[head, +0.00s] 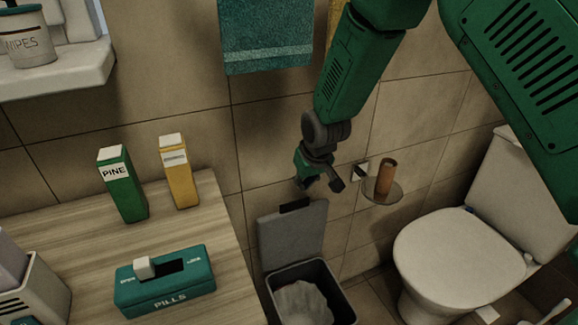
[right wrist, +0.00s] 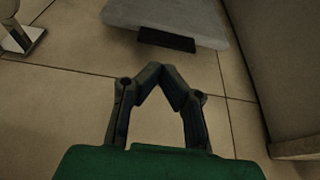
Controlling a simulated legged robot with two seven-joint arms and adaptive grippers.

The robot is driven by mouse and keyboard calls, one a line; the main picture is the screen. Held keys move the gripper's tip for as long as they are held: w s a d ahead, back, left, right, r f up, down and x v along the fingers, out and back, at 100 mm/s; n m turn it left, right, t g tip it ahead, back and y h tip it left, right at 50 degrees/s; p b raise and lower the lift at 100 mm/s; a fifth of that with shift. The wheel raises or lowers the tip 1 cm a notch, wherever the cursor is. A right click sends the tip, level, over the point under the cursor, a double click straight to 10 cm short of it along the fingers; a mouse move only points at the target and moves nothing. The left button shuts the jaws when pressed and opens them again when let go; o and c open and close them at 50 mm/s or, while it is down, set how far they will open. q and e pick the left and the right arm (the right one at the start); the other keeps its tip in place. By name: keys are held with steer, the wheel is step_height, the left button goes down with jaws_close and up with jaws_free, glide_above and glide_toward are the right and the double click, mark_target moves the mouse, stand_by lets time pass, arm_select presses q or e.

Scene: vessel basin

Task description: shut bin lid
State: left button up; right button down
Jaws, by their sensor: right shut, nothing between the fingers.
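The bin (head: 327,272) stands on the floor right of the counter, with a pale liner inside. Its grey lid (head: 293,236) is open and stands up at the bin's back, with a dark tab (head: 295,206) on its top edge. The lid (right wrist: 175,18) and tab (right wrist: 167,41) also show at the top of the right wrist view. My right gripper (head: 321,186) is above the lid's top edge and slightly right of it, apart from it. In the right wrist view the fingertips (right wrist: 161,70) meet, shut with nothing between them. My left gripper is out of view.
The toilet (head: 455,250) stands to the right. The counter (head: 215,235) on the left bears a green box (head: 122,188), a yellow box (head: 178,178) and a pill box (head: 165,283). A teal towel (head: 266,35) hangs above.

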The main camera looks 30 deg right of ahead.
steer(key=x, duration=0.2)
steer(key=w+b+x, duration=0.1)
steer(key=x, duration=0.5)
steer(key=shift+w+d+r+b, duration=0.15)
steer(key=shift+w+r+b, duration=0.05)
steer(key=shift+w+b, duration=0.2)
steer(key=shift+w+d+f, duration=0.1)
steer(key=shift+f, duration=0.15)
steer(key=shift+d, duration=0.1)
